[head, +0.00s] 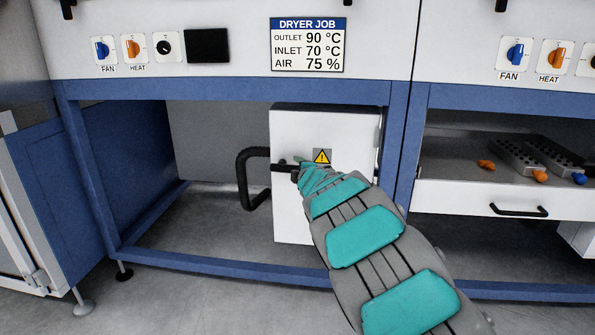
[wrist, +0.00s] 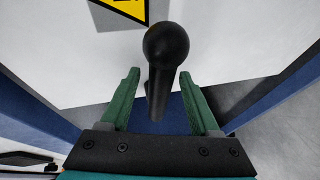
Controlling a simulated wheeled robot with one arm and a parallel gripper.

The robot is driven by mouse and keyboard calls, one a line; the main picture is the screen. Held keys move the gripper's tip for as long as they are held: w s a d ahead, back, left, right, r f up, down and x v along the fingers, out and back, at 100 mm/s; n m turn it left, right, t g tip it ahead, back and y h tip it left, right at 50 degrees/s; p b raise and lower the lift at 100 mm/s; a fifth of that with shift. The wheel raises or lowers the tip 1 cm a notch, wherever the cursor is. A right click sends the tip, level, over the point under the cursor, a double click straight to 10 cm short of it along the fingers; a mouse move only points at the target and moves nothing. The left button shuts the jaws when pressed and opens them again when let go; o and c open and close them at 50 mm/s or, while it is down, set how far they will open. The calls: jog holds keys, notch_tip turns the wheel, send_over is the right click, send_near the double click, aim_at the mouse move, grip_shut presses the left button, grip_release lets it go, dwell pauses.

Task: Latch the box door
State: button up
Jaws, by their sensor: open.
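The white box (head: 290,215) stands under the left dryer bench, and its door carries a yellow warning label (head: 322,157). The label's corner also shows in the wrist view (wrist: 128,8). A black latch lever (head: 283,167) sticks out at the left part of the door front. In the wrist view it is a black shaft with a round knob (wrist: 167,43). My gripper (head: 302,168) is at the lever, partly hidden by my arm. Its green fingers (wrist: 160,75) are open, one on each side of the shaft, with visible gaps. I cannot tell whether the door is fully flush.
A bent black pipe or handle (head: 242,180) juts from the box's left side. Blue frame posts (head: 396,140) and a low blue rail (head: 220,268) border the bay. A drawer (head: 500,200) is at the right. The floor left of the box is clear.

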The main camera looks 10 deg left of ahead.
grip_shut()
dwell(0.6)
dwell(0.9)
